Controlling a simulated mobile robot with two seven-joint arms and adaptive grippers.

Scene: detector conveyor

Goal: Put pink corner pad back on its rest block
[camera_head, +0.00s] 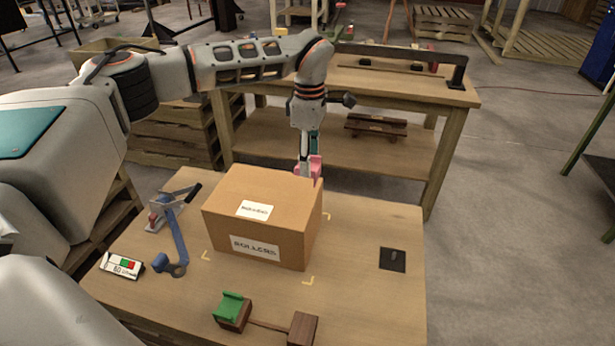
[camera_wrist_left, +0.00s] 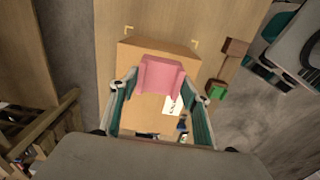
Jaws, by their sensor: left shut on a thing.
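My left gripper (camera_head: 308,160) is at the far top edge of the cardboard box (camera_head: 235,188), right of its middle. It is shut on the pink corner pad (camera_head: 315,167), which partly hides behind the box. In the left wrist view the pad (camera_wrist_left: 160,75) sits between the two fingers of my left gripper (camera_wrist_left: 160,95), over the box's edge. I cannot tell if it touches the box. A bare brown rest block (camera_head: 302,328) stands at the table's near side, joined by a bar to another block (camera_head: 233,322) bearing a green pad (camera_head: 230,305). My right gripper is not in view.
A clamp with a blue arm (camera_head: 178,243) and a small labelled box (camera_head: 122,265) lie left of the cardboard box. A dark plate (camera_head: 392,259) lies right on the wooden table (camera_head: 370,300). A second bench (camera_head: 400,90) stands behind. The table's right side is mostly clear.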

